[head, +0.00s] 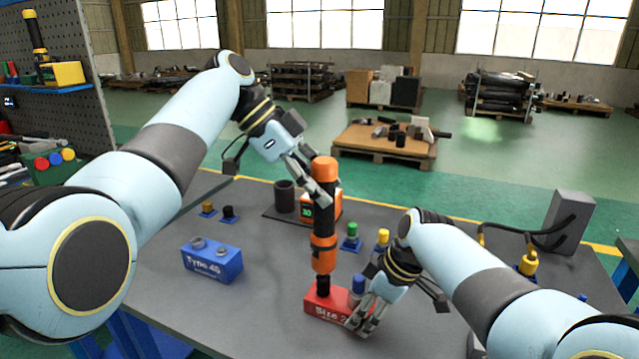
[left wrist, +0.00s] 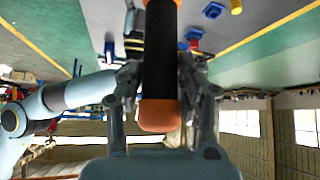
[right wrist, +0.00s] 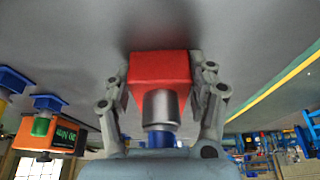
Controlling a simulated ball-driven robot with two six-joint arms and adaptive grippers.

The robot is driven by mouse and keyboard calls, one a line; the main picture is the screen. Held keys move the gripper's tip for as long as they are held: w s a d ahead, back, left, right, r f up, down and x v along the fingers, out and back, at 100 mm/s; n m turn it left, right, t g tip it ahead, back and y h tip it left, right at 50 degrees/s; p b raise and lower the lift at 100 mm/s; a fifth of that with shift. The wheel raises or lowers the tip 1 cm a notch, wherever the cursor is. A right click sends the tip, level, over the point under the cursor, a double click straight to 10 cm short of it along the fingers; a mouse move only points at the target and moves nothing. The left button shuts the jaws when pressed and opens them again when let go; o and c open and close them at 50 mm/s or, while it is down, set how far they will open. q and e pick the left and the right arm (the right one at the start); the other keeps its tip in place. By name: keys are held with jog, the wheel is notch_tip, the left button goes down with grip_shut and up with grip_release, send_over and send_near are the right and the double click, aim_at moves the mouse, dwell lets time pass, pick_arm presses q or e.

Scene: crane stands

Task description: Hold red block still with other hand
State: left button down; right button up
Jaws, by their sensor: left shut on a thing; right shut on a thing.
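The red block (head: 324,303), with white lettering on its front, sits on the grey table. My right gripper (head: 358,318) is shut on its right end; in the right wrist view the red block (right wrist: 160,72) lies between both fingers. A silver socket with a blue part (right wrist: 160,115) is at the block's near end. A black and orange tool (head: 323,225) stands upright on the left part of the block. My left gripper (head: 318,180) is shut on the tool near its orange top; the handle (left wrist: 160,70) fills the gap between the fingers in the left wrist view.
Behind the tool are a dark cylinder (head: 285,196) and an orange box with a display (head: 306,209). Small green and yellow capped pieces (head: 352,237) stand to the right. The table's front left is clear.

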aim_at(316, 160)
pick_arm(q)
jog(key=shift+f, duration=0.8)
dwell(3.1)
jog(key=shift+r, duration=0.1)
jog(key=shift+r, duration=2.55)
pick_arm(e)
jog(key=o, duration=1.5)
jog(key=shift+c, duration=0.2)
